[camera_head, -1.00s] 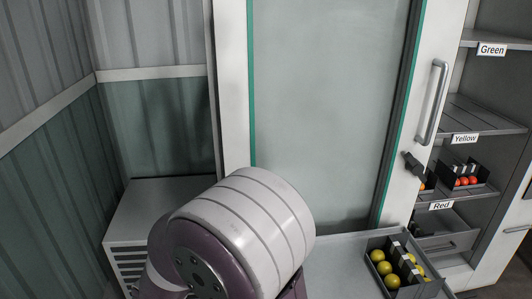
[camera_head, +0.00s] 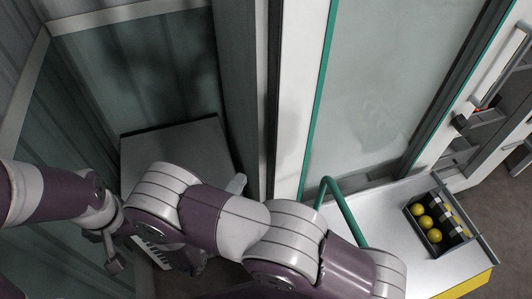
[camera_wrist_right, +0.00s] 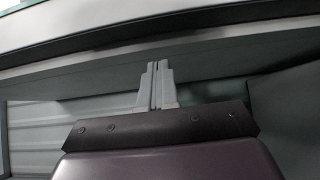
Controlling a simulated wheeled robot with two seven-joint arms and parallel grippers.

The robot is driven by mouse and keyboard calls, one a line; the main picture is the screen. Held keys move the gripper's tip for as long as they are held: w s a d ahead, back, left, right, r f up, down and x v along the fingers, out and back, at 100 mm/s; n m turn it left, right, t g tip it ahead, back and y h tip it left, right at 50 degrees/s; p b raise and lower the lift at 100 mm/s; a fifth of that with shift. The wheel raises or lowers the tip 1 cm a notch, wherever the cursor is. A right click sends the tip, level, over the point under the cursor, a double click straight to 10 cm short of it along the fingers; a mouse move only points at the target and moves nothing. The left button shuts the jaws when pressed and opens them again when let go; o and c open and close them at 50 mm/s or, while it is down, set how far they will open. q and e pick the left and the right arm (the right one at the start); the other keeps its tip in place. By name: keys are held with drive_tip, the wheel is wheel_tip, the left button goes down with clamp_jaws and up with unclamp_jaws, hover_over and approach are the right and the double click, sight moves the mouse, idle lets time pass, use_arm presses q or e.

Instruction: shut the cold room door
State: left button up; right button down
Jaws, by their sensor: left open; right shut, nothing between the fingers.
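The cold room door (camera_head: 384,110) is a frosted glass panel in a white frame with green trim, in the head view. Its bar handle (camera_head: 501,66) is at the upper right. A grey jamb (camera_head: 240,85) runs along the left of the white frame. My right arm crosses the lower middle of the head view. My left gripper (camera_head: 112,255) is open, low at left, away from the door.
A grey box unit (camera_head: 175,150) stands in the corner at left. A table (camera_head: 400,205) at lower right carries a dark crate (camera_head: 410,212) of yellow tomatoes. A green curved bar (camera_head: 345,210) rises behind my right arm. Shelving shows at far right.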

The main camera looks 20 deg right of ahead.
sight(275, 149)
drive_tip(key=w+d+p, duration=0.1)
drive_tip(key=d, duration=0.1)
drive_tip(key=w+d+p, duration=0.2)
drive_tip(key=d, duration=0.1)
drive_tip(key=w+d+r+p, duration=0.1)
drive_tip(key=d, duration=0.2)
drive_tip(key=shift+w, duration=0.25)
drive_tip(key=shift+w+d+f+p, duration=0.25)
drive_tip(key=shift+d+f+p, duration=0.05)
drive_tip(key=shift+d+p, duration=0.1)
drive_tip(key=shift+s, duration=0.1)
drive_tip(key=shift+s, duration=0.1)
